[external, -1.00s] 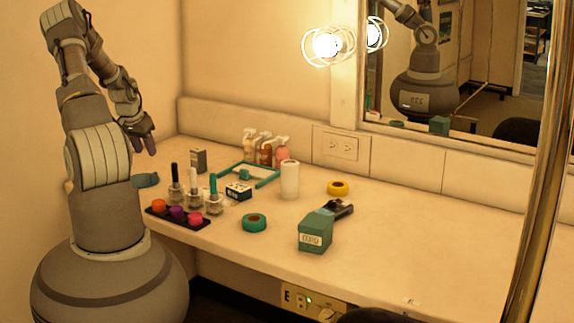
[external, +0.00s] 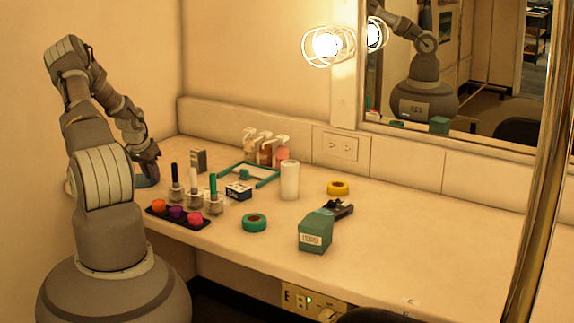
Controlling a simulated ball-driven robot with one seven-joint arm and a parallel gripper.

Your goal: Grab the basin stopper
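My gripper (external: 148,160) is low over the left end of the counter, pointing down. A rounded blue-teal object (external: 147,178), partly hidden by my arm, lies right below its fingers. The fingertips overlap it in the picture; I cannot tell whether they touch it or are closed on it. A small teal piece (external: 244,174) sits inside a teal frame (external: 262,181) farther back, apart from my gripper. No label tells which thing is the basin stopper.
Beside my gripper stand nail polish bottles (external: 214,202) and a dark tray (external: 203,224) of coloured pots. A dark box (external: 199,160), pump bottles (external: 282,152), a white cylinder (external: 290,180), tape rolls (external: 254,222) and a green box (external: 315,233) follow. The right counter is clear.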

